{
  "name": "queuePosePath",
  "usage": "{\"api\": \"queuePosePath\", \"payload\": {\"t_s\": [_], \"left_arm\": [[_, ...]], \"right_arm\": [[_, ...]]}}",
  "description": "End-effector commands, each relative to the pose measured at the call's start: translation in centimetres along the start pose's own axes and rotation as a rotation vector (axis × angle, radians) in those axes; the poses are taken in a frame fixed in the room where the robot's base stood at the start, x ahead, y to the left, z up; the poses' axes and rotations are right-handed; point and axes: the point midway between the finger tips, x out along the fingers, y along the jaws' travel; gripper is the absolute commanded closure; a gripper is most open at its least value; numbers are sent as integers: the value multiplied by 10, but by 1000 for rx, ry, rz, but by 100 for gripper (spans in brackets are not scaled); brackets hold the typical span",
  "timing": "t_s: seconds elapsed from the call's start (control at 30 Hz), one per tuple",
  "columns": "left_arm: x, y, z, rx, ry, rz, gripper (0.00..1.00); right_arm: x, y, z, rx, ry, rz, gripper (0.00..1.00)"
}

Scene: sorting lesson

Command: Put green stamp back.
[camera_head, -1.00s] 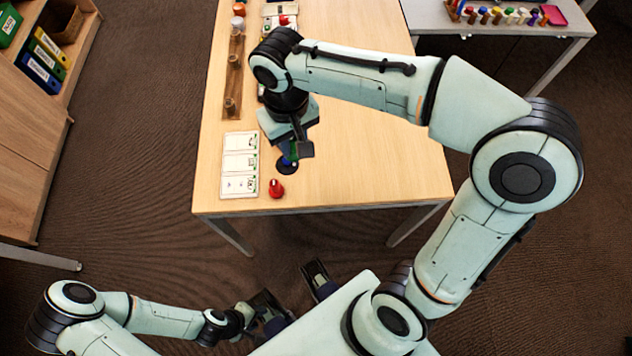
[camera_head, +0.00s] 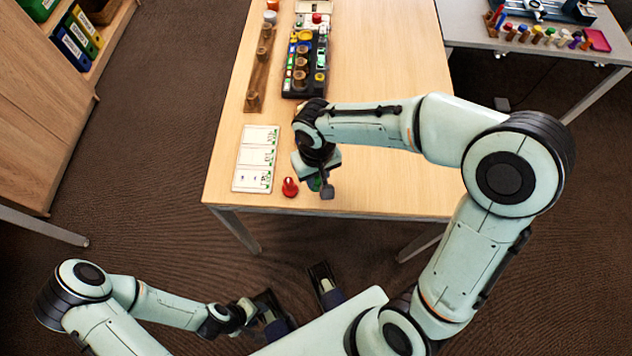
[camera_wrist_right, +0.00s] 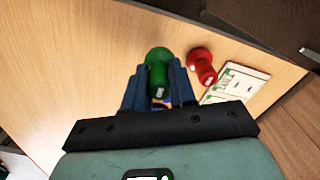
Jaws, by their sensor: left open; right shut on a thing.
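The green stamp (camera_wrist_right: 158,68) is between the two fingers of my right gripper (camera_wrist_right: 158,88) in the right wrist view. In the head view my right gripper (camera_head: 322,186) is over the near part of the wooden table, shut on the stamp. Only a bit of green (camera_head: 315,183) shows there. I cannot tell whether the stamp touches the table. A red stamp (camera_head: 290,187) stands just left of it; it also shows in the right wrist view (camera_wrist_right: 201,66). My left gripper (camera_head: 298,296) is open and empty, below the table's front edge.
A white card (camera_head: 256,158) lies left of the red stamp. A dark tray (camera_head: 292,92) with several small items and a wooden strip with knobs (camera_head: 252,98) lie further back. The table's right side (camera_head: 395,185) is clear. A grey side table (camera_head: 460,28) holds several stamps.

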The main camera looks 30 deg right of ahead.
Motion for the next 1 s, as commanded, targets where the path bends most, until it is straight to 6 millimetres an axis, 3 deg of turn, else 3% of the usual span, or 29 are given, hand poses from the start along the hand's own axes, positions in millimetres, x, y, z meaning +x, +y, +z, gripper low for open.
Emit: {"api": "queuePosePath", "payload": {"t_s": [0.27, 0.7, 0.73, 0.8, 1.0], "left_arm": [[7, -1, -4, 1, 9, 2, 57], [10, -1, -5, 2, 14, 4, 57], [9, -1, -5, 2, 14, 4, 57], [8, -1, -5, 2, 14, 4, 57], [8, -1, -5, 2, 14, 4, 57]], "right_arm": [[39, 0, 1, -1, -4, 0, 94], [45, 0, 0, 0, -1, -1, 94], [44, 0, 0, 0, -1, -1, 65], [44, 0, 0, 0, 0, -1, 49], [44, 0, 0, -1, -1, -1, 49]]}}
